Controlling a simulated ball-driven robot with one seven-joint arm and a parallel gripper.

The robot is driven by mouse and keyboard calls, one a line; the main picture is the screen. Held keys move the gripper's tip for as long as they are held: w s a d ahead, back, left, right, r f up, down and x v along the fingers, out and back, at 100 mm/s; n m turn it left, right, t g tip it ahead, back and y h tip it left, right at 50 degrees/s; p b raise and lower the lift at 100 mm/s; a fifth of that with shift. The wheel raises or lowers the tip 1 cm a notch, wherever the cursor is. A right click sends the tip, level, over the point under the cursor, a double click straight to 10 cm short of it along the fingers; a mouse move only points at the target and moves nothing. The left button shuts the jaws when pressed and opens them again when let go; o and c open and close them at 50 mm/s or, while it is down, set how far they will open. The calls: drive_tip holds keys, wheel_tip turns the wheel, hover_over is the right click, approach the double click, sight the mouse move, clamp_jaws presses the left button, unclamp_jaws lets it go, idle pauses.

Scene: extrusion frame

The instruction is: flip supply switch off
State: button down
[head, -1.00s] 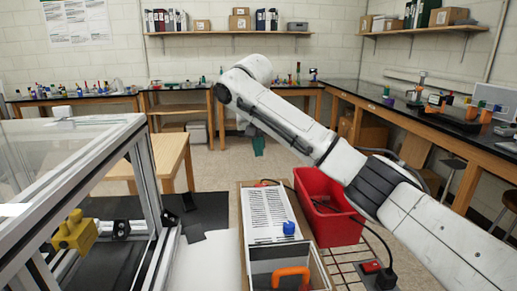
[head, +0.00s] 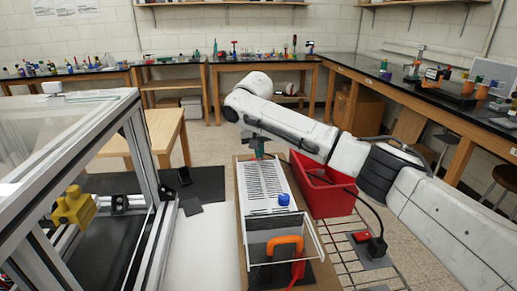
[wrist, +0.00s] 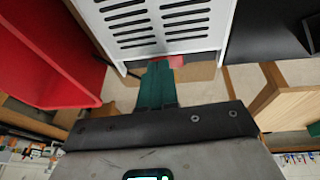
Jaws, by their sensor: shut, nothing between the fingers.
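The supply is a white vented metal box (head: 266,190) standing in front of me; its top and far end also show in the wrist view (wrist: 168,30). A small red part (wrist: 176,61), likely the supply switch, shows at that end, partly hidden by my fingers; its position, on or off, cannot be told. My gripper (head: 257,153) is shut and empty at the far end of the box. In the wrist view its green fingers (wrist: 157,68) point at the red part, very close; contact cannot be told.
A red bin (head: 322,190) stands right of the supply, close to my arm. A black cord runs to a plug (head: 377,247) beside a red rocker (head: 361,238) on the grid. A blue knob (head: 284,199) and orange handle (head: 286,242) are near. An extrusion frame (head: 140,150) stands left.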

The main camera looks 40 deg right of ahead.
drive_tip(key=shift+a+r, duration=0.1)
drive_tip(key=shift+w+a+r+p, duration=0.1)
drive_tip(key=shift+w+r+p, duration=0.1)
drive_tip(key=shift+p, duration=0.5)
drive_tip(key=shift+w+a+r+t+y+p, duration=0.25)
drive_tip(key=shift+y+p, duration=0.25)
drive_tip(key=shift+p, duration=0.55)
drive_tip(key=shift+s+d+f+t+y+p, duration=0.2)
drive_tip(key=shift+d+f+t+y+p, duration=0.1)
drive_tip(key=shift+p, duration=0.7)
drive_tip(key=shift+s+d+f+p, duration=0.1)
drive_tip(key=shift+s+f+p, duration=0.05)
drive_tip(key=shift+p, duration=0.35)
drive_tip(key=shift+d+f, duration=0.2)
drive_tip(key=shift+f, duration=0.15)
drive_tip(key=shift+s, duration=0.1)
drive_tip(key=shift+a, duration=0.1)
